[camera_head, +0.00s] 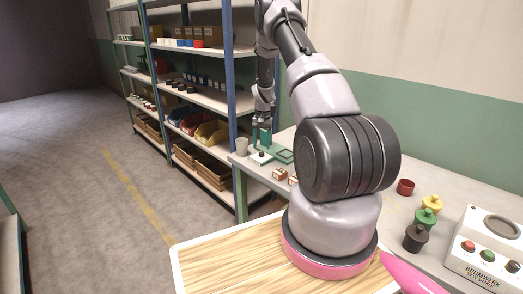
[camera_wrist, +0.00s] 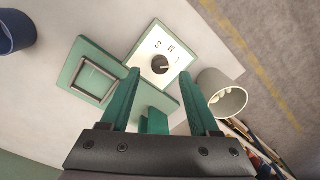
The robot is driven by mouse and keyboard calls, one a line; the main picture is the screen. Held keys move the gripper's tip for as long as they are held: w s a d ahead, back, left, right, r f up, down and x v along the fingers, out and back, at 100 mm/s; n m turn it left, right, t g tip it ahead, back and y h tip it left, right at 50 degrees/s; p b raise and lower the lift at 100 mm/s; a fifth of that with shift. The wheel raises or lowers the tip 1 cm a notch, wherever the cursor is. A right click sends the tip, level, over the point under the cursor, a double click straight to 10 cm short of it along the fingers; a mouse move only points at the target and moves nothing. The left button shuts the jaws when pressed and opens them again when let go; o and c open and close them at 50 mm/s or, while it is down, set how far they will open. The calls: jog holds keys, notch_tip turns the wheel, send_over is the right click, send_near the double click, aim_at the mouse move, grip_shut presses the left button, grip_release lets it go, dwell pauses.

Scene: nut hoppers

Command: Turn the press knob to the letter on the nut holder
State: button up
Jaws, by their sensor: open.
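The press (camera_wrist: 92,78) is green with a square metal frame, and in the wrist view its white dial plate carries a black round knob (camera_wrist: 160,65). A few dark letters stand around the knob; one looks like an S, the others are hard to read. A small light mark shows on the knob's right side. My gripper (camera_wrist: 160,76) is open, with its two green fingers apart on either side of the knob in the picture; contact cannot be told. In the head view my gripper (camera_head: 261,130) is over the table's far end. No letter on a nut holder is readable.
A pale cup (camera_wrist: 222,95) stands close to the right finger, and a blue cup (camera_wrist: 15,32) is at upper left. Small brown-and-white blocks (camera_head: 280,174) lie nearer on the table (camera_head: 400,172). A red cup (camera_head: 405,187), knobbed weights and a button box (camera_head: 489,249) stand at right.

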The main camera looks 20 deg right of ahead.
notch_tip(320, 180, up, 7)
jog(key=shift+r, duration=0.15)
jog(key=shift+s+r, duration=0.1)
dwell(0.4)
